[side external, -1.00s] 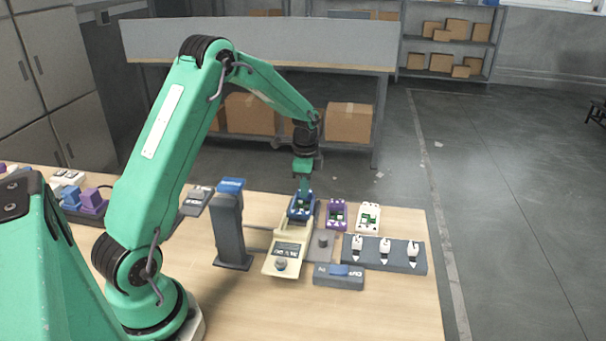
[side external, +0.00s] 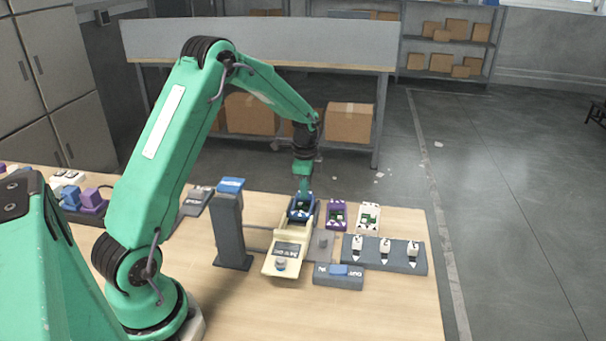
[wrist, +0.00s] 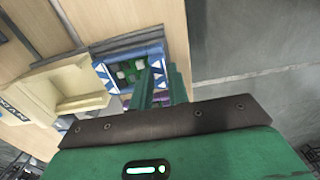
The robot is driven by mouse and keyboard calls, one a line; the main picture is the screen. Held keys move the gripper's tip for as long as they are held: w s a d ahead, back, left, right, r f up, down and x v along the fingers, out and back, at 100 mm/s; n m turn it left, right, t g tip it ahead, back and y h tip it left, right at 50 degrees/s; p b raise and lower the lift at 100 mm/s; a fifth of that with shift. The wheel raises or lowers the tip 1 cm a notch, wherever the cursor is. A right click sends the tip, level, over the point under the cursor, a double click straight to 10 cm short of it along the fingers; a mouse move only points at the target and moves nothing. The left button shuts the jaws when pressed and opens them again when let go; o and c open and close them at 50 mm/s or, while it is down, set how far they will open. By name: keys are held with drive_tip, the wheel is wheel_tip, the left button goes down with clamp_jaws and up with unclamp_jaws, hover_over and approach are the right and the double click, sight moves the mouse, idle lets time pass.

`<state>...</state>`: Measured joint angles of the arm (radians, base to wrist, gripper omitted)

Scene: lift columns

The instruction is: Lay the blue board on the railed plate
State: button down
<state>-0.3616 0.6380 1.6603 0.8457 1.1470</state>
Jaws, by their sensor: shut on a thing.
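The blue board (side external: 301,208) has white triangles along its edges and a green middle. My gripper (side external: 304,190) is shut on it from above, at the far end of the cream unit. In the wrist view the board (wrist: 128,68) lies partly behind the green fingers (wrist: 160,82). The cream unit (side external: 281,262), with a dark label and a knob, lies on the near side of the board. I cannot clearly pick out the railed plate; the board and gripper cover that spot. I cannot tell whether the board touches what is below it.
A dark column (side external: 230,230) with a blue top stands left of the cream unit. A purple board (side external: 337,214) and a white board (side external: 368,217) lie to the right. A grey rack (side external: 390,264) with several white pieces and a switch box (side external: 338,277) are nearer.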

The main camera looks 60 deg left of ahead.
drive_tip(key=shift+f, duration=0.15)
idle(0.3)
drive_tip(key=c, duration=0.8)
unclamp_jaws()
drive_tip(key=shift+c, duration=0.2)
drive_tip(key=shift+r, duration=3)
